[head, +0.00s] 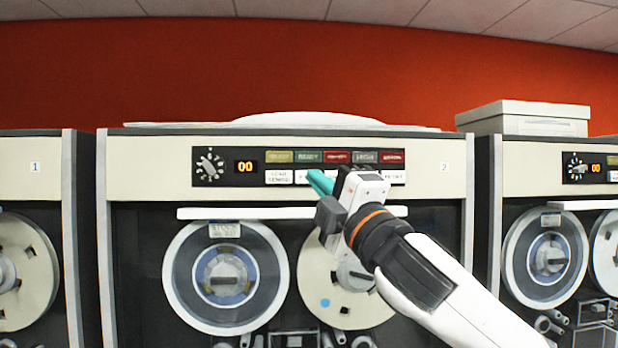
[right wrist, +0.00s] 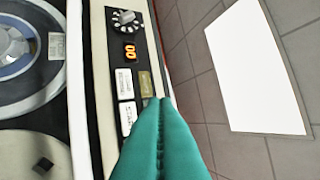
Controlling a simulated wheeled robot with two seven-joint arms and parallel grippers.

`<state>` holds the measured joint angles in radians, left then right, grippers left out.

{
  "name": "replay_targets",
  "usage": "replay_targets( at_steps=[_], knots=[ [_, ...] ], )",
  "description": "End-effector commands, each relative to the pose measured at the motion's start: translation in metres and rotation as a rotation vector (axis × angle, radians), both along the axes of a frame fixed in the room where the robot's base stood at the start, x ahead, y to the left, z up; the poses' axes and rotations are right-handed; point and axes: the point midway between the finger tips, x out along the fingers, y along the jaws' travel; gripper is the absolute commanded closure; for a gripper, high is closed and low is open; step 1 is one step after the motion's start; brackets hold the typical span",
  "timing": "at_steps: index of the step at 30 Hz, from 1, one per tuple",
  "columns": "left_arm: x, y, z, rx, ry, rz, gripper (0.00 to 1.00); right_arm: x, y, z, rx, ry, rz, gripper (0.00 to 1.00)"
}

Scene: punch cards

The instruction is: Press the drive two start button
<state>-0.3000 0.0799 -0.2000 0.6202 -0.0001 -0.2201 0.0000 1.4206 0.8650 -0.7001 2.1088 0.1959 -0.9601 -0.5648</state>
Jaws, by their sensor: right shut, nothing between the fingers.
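Drive two (head: 444,195) is the middle cabinet, marked 2. Its black control panel (head: 236,181) holds a row of coloured indicators above a row of white buttons. The leftmost white button (head: 279,177) is clear to see and also shows in the right wrist view (right wrist: 124,83). A second white button (right wrist: 128,117) sits beside it. My right gripper (head: 320,182) is shut and empty, its teal fingertips in front of the lower row. The fingers and wrist hide several middle buttons, and I cannot read which one is start or tell whether the tips touch. My left gripper is out of view.
A dial (head: 209,166) and an orange 00 display (head: 245,167) are left of the buttons. Tape reels (head: 225,277) lie below a white bar (head: 240,213). Other drives stand on both sides. A grey box (head: 525,112) sits on the right one.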

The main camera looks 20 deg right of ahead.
Motion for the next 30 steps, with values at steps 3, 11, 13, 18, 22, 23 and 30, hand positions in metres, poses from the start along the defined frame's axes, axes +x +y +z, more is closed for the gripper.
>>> replay_targets(
  at_steps=[3, 11, 13, 18, 22, 23, 30],
  knots=[
    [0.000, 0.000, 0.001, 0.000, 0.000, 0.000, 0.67, 0.017, -0.005, -0.001, 0.002, 0.004, -0.002, 1.00],
    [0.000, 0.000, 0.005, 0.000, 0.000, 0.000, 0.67, 0.052, -0.015, 0.001, 0.001, 0.003, -0.001, 1.00],
    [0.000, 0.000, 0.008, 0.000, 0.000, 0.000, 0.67, 0.059, -0.017, 0.001, 0.002, 0.004, 0.000, 1.00],
    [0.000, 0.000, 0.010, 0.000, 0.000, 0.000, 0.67, 0.069, -0.020, 0.000, 0.001, 0.002, 0.000, 1.00],
    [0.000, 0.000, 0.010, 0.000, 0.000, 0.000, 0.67, 0.071, -0.020, 0.000, 0.000, 0.001, 0.000, 1.00],
    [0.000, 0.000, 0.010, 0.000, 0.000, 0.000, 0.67, 0.072, -0.020, 0.000, 0.000, 0.001, 0.000, 1.00],
    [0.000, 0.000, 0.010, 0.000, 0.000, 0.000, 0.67, 0.072, -0.020, 0.000, 0.000, 0.001, 0.000, 1.00]
  ],
)
